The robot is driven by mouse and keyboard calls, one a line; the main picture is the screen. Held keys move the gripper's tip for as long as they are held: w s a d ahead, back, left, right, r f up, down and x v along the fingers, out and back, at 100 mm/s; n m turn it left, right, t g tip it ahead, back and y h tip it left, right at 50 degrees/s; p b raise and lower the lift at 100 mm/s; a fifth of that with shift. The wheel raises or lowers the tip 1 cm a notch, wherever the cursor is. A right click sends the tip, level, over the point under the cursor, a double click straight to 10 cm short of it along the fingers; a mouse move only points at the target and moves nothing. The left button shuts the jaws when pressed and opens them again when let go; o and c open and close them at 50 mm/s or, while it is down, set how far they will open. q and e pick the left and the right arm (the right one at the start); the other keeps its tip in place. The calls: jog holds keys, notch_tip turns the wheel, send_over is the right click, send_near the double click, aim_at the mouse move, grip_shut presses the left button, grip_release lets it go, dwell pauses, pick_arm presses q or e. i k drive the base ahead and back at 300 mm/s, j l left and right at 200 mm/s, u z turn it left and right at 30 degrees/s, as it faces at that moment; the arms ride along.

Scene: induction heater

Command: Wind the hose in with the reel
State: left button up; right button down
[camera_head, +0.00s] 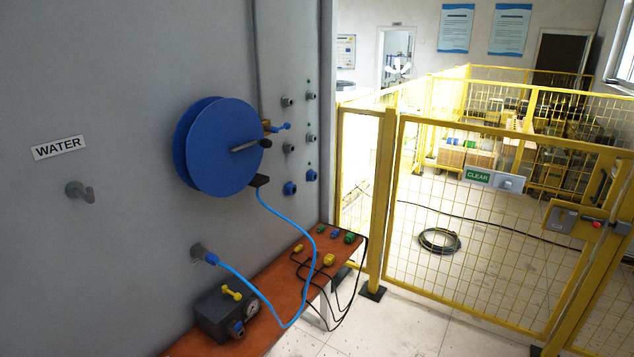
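A round blue hose reel (222,147) is mounted on the grey wall panel, left of centre. Its crank handle (250,146) sticks out from the front face with a dark knob at its end. A light blue hose (299,233) comes out of a dark guide (259,181) under the reel. It hangs in a slack loop past the front of the orange bench and back up to a blue end fitting (212,258) at a grey wall holder (199,252). Neither of my grippers is in view.
An orange bench (283,286) along the wall carries a dark box (221,312) with a gauge, black cables and coloured connectors. A yellow mesh fence (470,215) with a gate stands to the right. A grey hook (79,191) sits below the WATER label (58,147).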

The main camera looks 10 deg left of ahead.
aim_at(219, 144)
jog(key=i+u, duration=0.1)
jog(key=u, duration=0.3)
jog(key=l+u, duration=0.1)
jog(key=u, duration=0.25)
jog(key=i+l+u, duration=0.1)
jog(key=u, duration=0.3)
jog(key=l+u, duration=0.15)
jog(key=u, duration=0.2)
jog(key=i+l+u, duration=0.25)
jog(key=l, duration=0.45)
jog(key=l+u, duration=0.25)
jog(key=l, duration=0.45)
jog(key=i+l+u, duration=0.25)
jog(key=l, duration=0.55)
jog(key=k+j, duration=0.05)
jog(key=k, duration=0.05)
